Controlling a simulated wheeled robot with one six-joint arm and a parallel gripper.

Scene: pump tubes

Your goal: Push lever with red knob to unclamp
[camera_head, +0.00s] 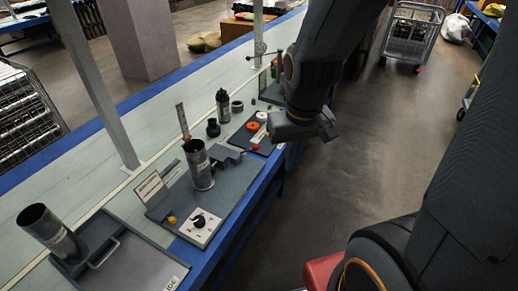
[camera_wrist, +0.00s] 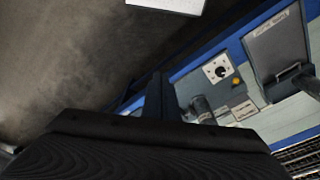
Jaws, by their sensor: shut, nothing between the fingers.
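A small red knob (camera_head: 255,147) shows at the right end of the grey clamp (camera_head: 226,154) in the head view; its lever is too small to make out clearly. A metal tube (camera_head: 201,168) stands upright beside the clamp on the dark fixture board (camera_head: 160,208). My gripper (camera_head: 326,128) is to the right of the red knob, beyond the bench's front edge and apart from it. It is shut and empty. In the wrist view a dark part of mine fills the bottom; a tube (camera_wrist: 201,106) shows past it, and the red knob cannot be made out.
A white control box (camera_head: 200,227) with a black dial and a yellow knob (camera_head: 171,219) are on the board. A tray (camera_head: 135,268) with another tube (camera_head: 48,230) stands at the left front. Black parts and an orange ring (camera_head: 252,126) lie behind the clamp.

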